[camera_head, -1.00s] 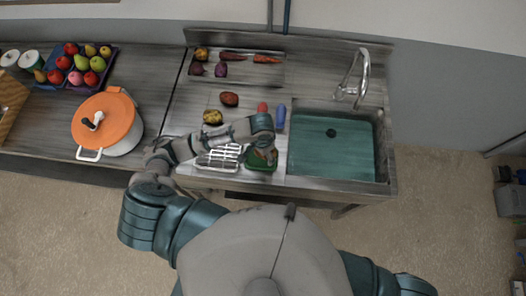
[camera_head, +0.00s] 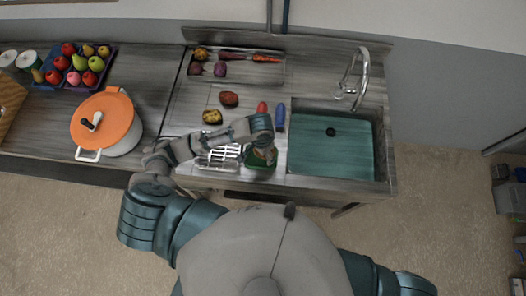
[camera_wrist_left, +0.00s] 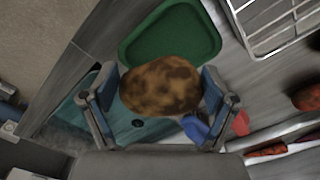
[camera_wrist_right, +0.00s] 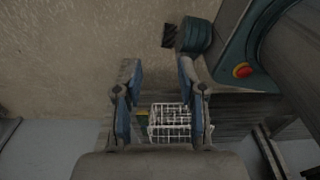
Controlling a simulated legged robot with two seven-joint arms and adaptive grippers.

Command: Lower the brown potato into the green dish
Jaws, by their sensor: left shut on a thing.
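My left gripper (camera_wrist_left: 160,88) is shut on a brown, dark-mottled potato (camera_wrist_left: 162,82), with one finger on each side of it. The green dish (camera_wrist_left: 170,35) lies just beyond the potato in the left wrist view, and the potato covers part of its near edge. I cannot tell the height between them. In the head view the left hand (camera_head: 262,138) is over the far side of the green dish (camera_head: 262,162) and hides part of it. My right gripper (camera_wrist_right: 158,100) is open and empty, and shows only in the right wrist view.
A white wire rack (camera_head: 222,154) stands left of the dish, and the sink (camera_head: 330,158) is to its right. Red (camera_head: 262,107) and blue (camera_head: 280,117) items lie behind the hand. A yellowish-brown potato (camera_head: 212,117) and a reddish one (camera_head: 228,99) lie on the counter.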

